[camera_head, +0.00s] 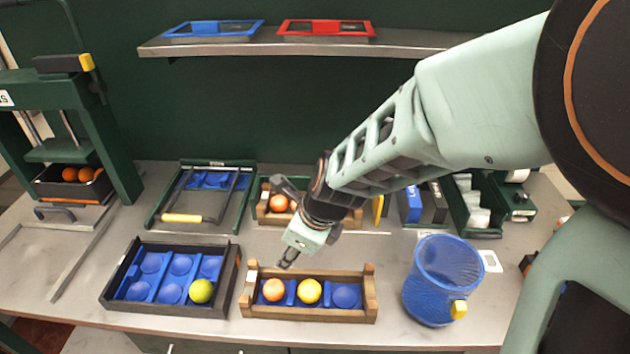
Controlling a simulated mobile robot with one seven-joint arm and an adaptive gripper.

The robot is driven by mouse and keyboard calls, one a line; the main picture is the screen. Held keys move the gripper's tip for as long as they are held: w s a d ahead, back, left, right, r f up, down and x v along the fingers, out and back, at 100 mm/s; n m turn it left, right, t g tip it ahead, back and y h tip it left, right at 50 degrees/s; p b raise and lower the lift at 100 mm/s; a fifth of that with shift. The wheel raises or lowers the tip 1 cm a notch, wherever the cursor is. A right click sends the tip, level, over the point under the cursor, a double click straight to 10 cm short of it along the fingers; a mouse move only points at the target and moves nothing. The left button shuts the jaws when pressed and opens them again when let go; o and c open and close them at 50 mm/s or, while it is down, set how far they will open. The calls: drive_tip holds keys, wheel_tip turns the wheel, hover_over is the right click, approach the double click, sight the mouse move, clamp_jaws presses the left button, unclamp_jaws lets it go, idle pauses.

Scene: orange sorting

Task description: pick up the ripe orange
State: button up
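An orange-coloured fruit (274,290) sits in the left blue cup of a wooden crate (310,314) at the front middle. A yellow fruit (309,291) sits in the crate's middle cup, and the right cup is empty. A yellow-green fruit (201,291) lies in the front right cup of a black tray (165,305) to the left. My gripper (287,263) points down just above and behind the orange fruit, apparently apart from it. I see no fruit held. The fingers are small and dark, so I cannot tell whether they are open.
A blue mesh bin (441,283) stands right of the crate. Behind my gripper is another crate with orange fruit (279,203). A green press (100,130) stands at left, and a shelf (300,44) with blue and red trays hangs behind. The bench's front strip is clear.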

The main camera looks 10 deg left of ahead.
sight(276, 286)
drive_tip(key=s+f+m+b, duration=0.1)
drive_tip(key=f, duration=0.1)
drive_tip(key=s+a+f+m+b, duration=0.1)
drive_tip(key=f, duration=0.2)
drive_tip(key=s+f+g+b, duration=0.1)
drive_tip(key=f, duration=0.1)
drive_tip(key=shift+s+a+f+m+b, duration=0.15)
drive_tip(key=shift+s+a+m+b, duration=0.15)
drive_tip(key=shift+m, duration=0.1)
drive_tip(key=b+x, duration=0.2)
drive_tip(key=x, duration=0.1)
drive_tip(key=b+x, duration=0.2)
drive_tip(key=shift+w+a+f, duration=0.1)
drive_tip(key=shift+w+a, duration=0.2)
drive_tip(key=shift+a, duration=0.05)
drive_tip(key=c, duration=0.8)
